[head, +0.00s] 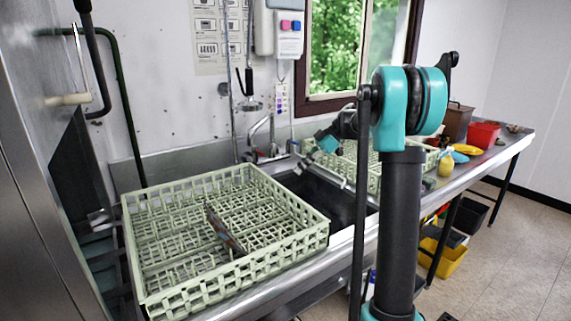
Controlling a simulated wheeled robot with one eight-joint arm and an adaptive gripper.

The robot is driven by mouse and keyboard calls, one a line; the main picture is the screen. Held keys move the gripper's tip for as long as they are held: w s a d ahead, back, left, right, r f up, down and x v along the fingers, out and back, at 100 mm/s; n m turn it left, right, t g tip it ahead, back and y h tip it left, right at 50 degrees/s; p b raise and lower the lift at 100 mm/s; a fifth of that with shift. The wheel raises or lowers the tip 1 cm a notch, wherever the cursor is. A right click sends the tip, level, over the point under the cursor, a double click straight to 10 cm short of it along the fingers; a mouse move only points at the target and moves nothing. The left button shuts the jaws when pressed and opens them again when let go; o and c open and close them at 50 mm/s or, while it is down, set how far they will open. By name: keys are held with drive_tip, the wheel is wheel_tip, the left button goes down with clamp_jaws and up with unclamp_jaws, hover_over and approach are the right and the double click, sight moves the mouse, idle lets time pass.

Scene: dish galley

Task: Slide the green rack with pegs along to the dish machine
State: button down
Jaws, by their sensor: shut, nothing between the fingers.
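A pale green lattice rack (285,252) sits on the steel counter at the left of the sink, close to the dish machine (45,170). It has an open grid floor, and a small patterned flat item (224,231) stands or leans inside it. A second pale green rack (345,166) lies beyond the sink, partly hidden by my arm. I cannot clearly make out pegs in either rack. My gripper (308,158) is small in view above the sink's far side, near the second rack. It is shut and empty, apart from the near rack.
The sink basin (315,192) lies between the racks, with taps (262,150) and a hanging spray hose behind it. A red tub (482,135), yellow and blue dishes stand farther right. Bins, one yellow (446,262), stand under the counter. The floor at right is clear.

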drive_tip(key=shift+w+a+r, duration=0.15)
drive_tip(key=shift+w+a, duration=0.05)
drive_tip(key=shift+w, duration=0.15)
drive_tip(key=shift+s+a+f, duration=0.8)
drive_tip(key=shift+a+f, duration=0.45)
drive_tip(key=shift+f, duration=3.2)
drive_tip(key=shift+s+a, duration=5.65)
drive_tip(key=shift+a, duration=3.5)
drive_tip(key=shift+s+a, duration=5.6)
drive_tip(key=shift+a, duration=3.55)
drive_tip(key=shift+s+a, duration=5.65)
drive_tip(key=shift+a, duration=3.5)
drive_tip(key=w+d, duration=0.3)
drive_tip(key=d, duration=0.3)
drive_tip(key=shift+w, duration=0.4)
